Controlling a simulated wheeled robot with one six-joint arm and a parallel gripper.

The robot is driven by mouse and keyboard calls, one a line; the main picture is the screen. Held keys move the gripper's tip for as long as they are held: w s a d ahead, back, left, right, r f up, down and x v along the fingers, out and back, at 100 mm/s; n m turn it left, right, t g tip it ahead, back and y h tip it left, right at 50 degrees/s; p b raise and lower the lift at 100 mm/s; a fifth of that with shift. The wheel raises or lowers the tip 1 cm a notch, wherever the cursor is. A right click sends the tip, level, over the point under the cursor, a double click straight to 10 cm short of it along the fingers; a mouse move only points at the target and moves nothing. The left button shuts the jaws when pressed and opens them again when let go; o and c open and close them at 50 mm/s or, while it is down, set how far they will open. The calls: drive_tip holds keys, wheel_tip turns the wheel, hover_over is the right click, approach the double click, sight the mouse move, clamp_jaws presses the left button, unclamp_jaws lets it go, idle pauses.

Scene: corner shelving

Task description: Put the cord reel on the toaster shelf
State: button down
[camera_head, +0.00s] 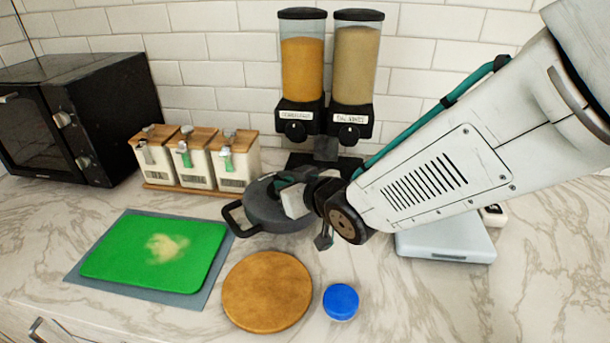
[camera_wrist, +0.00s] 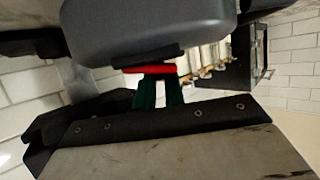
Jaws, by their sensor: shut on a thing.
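The cord reel appears to be a dark grey round body (camera_head: 277,211) with a black loop handle on its left side. It is held above the counter, in front of the dispensers. My gripper (camera_head: 292,197) is shut on it, with the jaws partly hidden by the wrist and the reel. In the wrist view the reel's grey body (camera_wrist: 150,28) fills the upper middle. A red strip (camera_wrist: 150,69) shows beside the fingertips. A toaster shelf cannot be made out in either view.
A black oven (camera_head: 80,115) stands at the left, with several white canisters (camera_head: 230,160) beside it. Two dispensers (camera_head: 328,75) stand at the back. A green board (camera_head: 150,250), a round wooden board (camera_head: 267,290), a blue lid (camera_head: 341,301) and a pale scale (camera_head: 445,243) lie on the counter.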

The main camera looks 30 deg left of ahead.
drive_tip(key=shift+s+f, duration=0.1)
drive_tip(key=shift+f, duration=1.15)
drive_tip(key=shift+f, duration=0.15)
drive_tip(key=c, duration=1.5)
unclamp_jaws()
drive_tip(key=shift+f, duration=0.1)
drive_tip(key=shift+s+d+r, duration=0.1)
drive_tip(key=shift+d+r, duration=0.1)
drive_tip(key=shift+r, duration=0.1)
drive_tip(key=v, duration=1.1)
drive_tip(key=shift+s+d+r, duration=0.15)
drive_tip(key=shift+d, duration=0.05)
